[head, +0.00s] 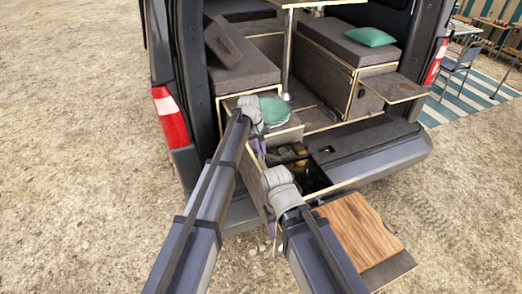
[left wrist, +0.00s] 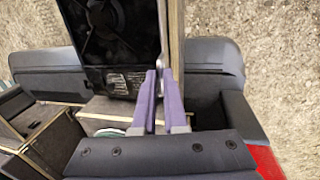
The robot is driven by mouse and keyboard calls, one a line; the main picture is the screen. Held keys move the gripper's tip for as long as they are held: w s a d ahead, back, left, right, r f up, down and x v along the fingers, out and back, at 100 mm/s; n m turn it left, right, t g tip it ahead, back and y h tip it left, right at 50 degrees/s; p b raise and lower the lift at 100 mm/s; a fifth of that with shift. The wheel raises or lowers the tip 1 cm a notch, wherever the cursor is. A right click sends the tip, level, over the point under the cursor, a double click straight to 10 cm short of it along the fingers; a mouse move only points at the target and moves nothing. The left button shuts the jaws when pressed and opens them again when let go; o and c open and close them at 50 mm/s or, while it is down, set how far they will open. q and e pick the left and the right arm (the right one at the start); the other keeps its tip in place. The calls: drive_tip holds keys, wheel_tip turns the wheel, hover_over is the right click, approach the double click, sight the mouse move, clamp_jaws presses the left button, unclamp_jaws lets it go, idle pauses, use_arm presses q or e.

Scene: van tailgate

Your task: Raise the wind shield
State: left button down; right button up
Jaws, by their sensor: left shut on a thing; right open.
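In the left wrist view, a black stove unit with a round burner (left wrist: 103,22) lies in the drawer. A thin grey strip (left wrist: 163,35) runs along its right side, against a wooden drawer wall (left wrist: 176,30); it looks like the wind shield seen edge-on. My left gripper (left wrist: 160,72) has its purple fingers shut on the end of this strip. In the head view, my left gripper (head: 260,147) is at the drawer's left side, and its fingertips are mostly hidden by its wrist. My right gripper (head: 271,228) is open, lower and nearer; its wrist hides most of it.
The pulled-out drawer has a dark open compartment (head: 305,172). A wooden board (head: 360,228) sticks out at the lower right. The dark bumper (head: 395,150) and left tail lamp (head: 171,118) flank the opening. Bare gravel surrounds the van.

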use_arm(q)
wheel_tip(320, 180, up, 8)
drive_tip(key=p, duration=0.6)
drive_tip(key=shift+f, duration=0.25)
drive_tip(key=c, duration=1.5)
unclamp_jaws()
drive_tip(key=shift+f, duration=0.2)
drive_tip(key=o, duration=0.5)
drive_tip(key=shift+o, duration=0.2)
drive_tip(key=shift+r, duration=0.2)
wheel_tip(320, 180, up, 7)
drive_tip(key=s+a+p, duration=0.1)
drive_tip(key=p, duration=0.6)
drive_tip(key=shift+a+r, duration=0.15)
drive_tip(key=shift+a, duration=0.05)
drive_tip(key=shift+w, duration=0.1)
